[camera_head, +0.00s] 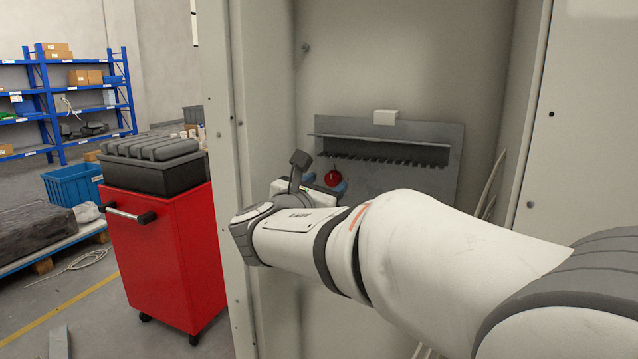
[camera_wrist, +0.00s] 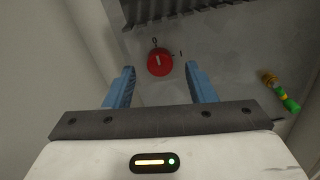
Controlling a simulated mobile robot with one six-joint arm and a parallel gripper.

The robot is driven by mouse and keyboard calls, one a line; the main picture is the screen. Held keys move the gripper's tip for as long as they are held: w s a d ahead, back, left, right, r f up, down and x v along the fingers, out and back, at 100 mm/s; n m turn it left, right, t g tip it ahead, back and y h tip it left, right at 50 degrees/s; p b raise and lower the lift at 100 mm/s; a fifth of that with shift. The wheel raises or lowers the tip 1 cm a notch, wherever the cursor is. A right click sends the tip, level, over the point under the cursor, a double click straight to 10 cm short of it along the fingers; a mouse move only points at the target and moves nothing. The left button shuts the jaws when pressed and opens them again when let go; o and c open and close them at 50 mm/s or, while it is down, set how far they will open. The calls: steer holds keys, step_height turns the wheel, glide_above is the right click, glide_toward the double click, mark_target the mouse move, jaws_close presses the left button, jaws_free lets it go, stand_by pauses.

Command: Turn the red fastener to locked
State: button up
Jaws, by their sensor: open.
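The red fastener (camera_head: 332,178) is a round red knob on the grey panel (camera_head: 420,180) inside the open cabinet. In the wrist view the red fastener (camera_wrist: 160,62) shows a white line on its face, close to upright and pointing at a "0" mark above it. A "1" mark is to its right. My gripper (camera_wrist: 160,80) is open, its two blue fingers apart, one to each side below the fastener. The gripper appears empty and I see no contact with the fastener. In the head view my arm hides part of the panel and most of the gripper (camera_head: 325,185).
The cabinet walls (camera_head: 270,90) stand close on the left and right of my arm. A dark slotted rail (camera_head: 385,150) runs above the fastener. A green and yellow item (camera_wrist: 285,95) is at the right in the wrist view. A red cart (camera_head: 170,250) stands outside, left.

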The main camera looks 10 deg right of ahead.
mark_target(333, 179)
steer(key=shift+x, duration=1.05)
steer(key=c, duration=0.9)
steer(key=shift+d, duration=0.2)
steer(key=shift+c, duration=0.4)
steer(key=shift+a+f, duration=0.1)
